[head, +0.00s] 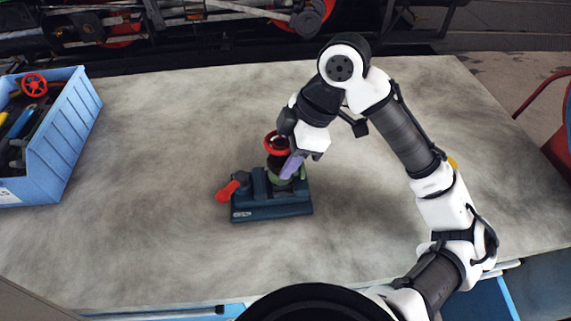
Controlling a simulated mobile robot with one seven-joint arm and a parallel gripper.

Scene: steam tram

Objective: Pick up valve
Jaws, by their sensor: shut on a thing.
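The valve (271,143) has a red handwheel on top and a greenish body below. It stands upright at the dark blue vise-like block (270,208), near the middle of the bench. My gripper (286,160) comes down from the upper right and is shut on the valve just below the handwheel. One purple-grey finger shows on the near right side of the valve; the other finger is hidden. The gripper covers part of the valve, and I cannot tell whether the valve is clear of the block.
The block has a red handle (226,191) sticking out left. A blue bin (50,147) with several tools and another red handwheel (34,85) stands at the left. Dark machinery (120,30) runs behind the grey bench (160,240). The bench is otherwise clear.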

